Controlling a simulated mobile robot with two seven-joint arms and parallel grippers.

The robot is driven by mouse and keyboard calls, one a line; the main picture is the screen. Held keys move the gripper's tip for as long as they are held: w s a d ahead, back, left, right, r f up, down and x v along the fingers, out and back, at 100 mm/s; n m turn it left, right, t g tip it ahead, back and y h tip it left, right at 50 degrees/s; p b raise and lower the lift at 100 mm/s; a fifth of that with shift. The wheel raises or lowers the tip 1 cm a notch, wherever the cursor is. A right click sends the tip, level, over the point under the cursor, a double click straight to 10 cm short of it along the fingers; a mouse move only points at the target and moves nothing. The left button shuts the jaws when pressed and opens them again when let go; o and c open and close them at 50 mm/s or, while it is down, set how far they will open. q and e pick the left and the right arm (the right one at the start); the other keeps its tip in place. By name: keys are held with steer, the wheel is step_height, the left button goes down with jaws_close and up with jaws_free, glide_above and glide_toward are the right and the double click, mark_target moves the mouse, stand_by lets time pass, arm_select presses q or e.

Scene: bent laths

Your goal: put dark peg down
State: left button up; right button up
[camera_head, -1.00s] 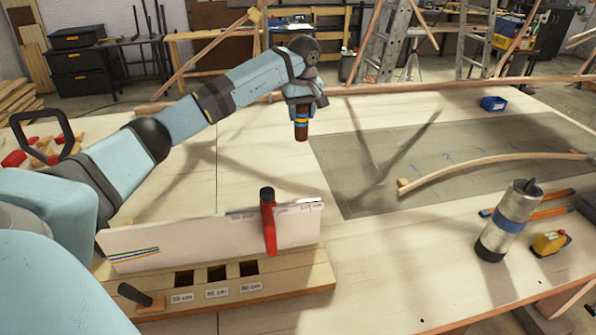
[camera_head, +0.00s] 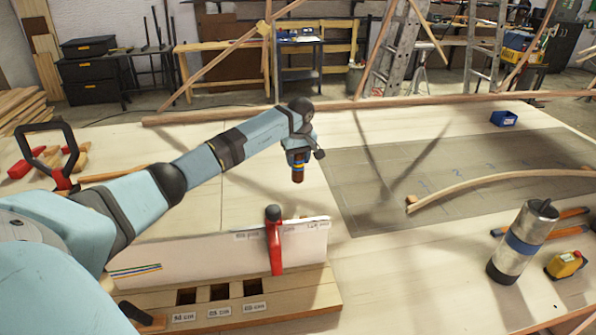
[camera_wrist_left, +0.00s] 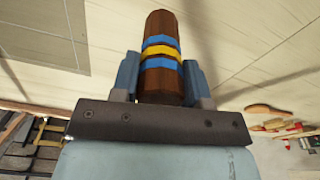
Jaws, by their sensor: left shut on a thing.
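The dark peg (camera_head: 298,173) is dark brown with blue and yellow bands. My left gripper (camera_head: 298,158) is shut on it and holds it upright above the table, behind the white board. In the left wrist view the peg (camera_wrist_left: 161,60) sits between the two fingers of my left gripper (camera_wrist_left: 160,78), with its bands showing between them. A wooden block (camera_head: 300,296) with several square holes and labels stands at the front, below the held peg in the picture. My right gripper is not in view.
A white board (camera_head: 190,258) with a red clamp (camera_head: 275,245) stands along the block's back. A bent lath (camera_head: 490,184) lies on the grey mat (camera_head: 365,200). A metal canister (camera_head: 522,240) stands at right. Bare table lies around the held peg.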

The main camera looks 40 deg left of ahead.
mark_target(298, 172)
arm_select(q)
steer(key=shift+f, duration=2.6)
steer(key=shift+f, duration=0.15)
steer(key=o, duration=1)
steer(key=shift+o, duration=0.2)
